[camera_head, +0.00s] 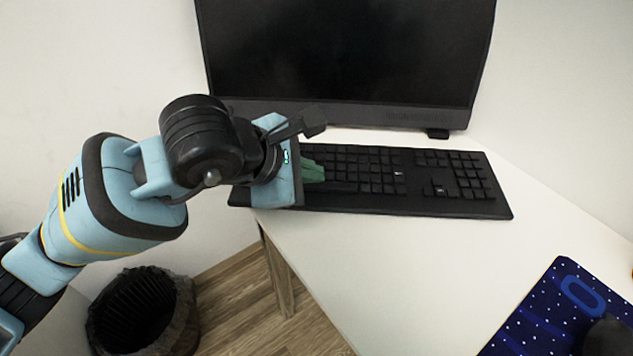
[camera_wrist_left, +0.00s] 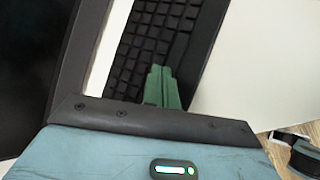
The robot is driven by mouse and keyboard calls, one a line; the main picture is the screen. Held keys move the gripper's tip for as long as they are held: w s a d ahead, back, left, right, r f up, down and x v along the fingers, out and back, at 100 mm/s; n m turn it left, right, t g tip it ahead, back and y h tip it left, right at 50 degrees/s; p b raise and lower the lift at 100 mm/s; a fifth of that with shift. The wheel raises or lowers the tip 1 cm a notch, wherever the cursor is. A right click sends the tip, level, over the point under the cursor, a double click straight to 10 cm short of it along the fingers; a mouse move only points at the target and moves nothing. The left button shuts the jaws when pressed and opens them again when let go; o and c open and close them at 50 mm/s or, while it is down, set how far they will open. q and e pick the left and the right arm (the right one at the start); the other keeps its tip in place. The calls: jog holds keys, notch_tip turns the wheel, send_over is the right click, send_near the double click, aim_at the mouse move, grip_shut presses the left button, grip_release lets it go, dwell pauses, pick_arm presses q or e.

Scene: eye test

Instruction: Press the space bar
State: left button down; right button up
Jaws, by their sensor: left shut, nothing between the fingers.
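The black keyboard (camera_head: 440,205) lies on the white desk below the monitor. My left gripper (camera_head: 314,172) is over the left part of the keyboard, its green fingers shut together and empty. In the left wrist view, the green fingers (camera_wrist_left: 165,85) overlap the keys near the front edge of the keyboard (camera_wrist_left: 145,45). A long key that looks like the space bar (camera_head: 340,187) shows just right of the fingers in the head view; its left part is hidden by my gripper. I cannot tell whether the fingertips touch a key. My right gripper is not in view.
A monitor (camera_head: 345,55) stands behind the keyboard. A blue mouse pad (camera_head: 540,300) with a dark mouse (camera_head: 607,338) lies at the desk's front right. The white desk (camera_head: 400,265) is clear between them. A black bin (camera_head: 140,315) stands on the floor at the lower left.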

aim_at(310, 188)
pick_arm(q)
jog(key=shift+f, duration=0.15)
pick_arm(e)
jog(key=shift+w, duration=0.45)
pick_arm(q)
jog(key=shift+f+b, duration=0.3)
jog(key=shift+f, duration=0.05)
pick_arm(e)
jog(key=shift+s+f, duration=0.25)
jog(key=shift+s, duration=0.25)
pick_arm(q)
jog(key=shift+r, duration=0.15)
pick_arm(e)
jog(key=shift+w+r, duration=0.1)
pick_arm(q)
jog(key=shift+r+p, duration=0.65)
jog(key=shift+r, duration=0.15)
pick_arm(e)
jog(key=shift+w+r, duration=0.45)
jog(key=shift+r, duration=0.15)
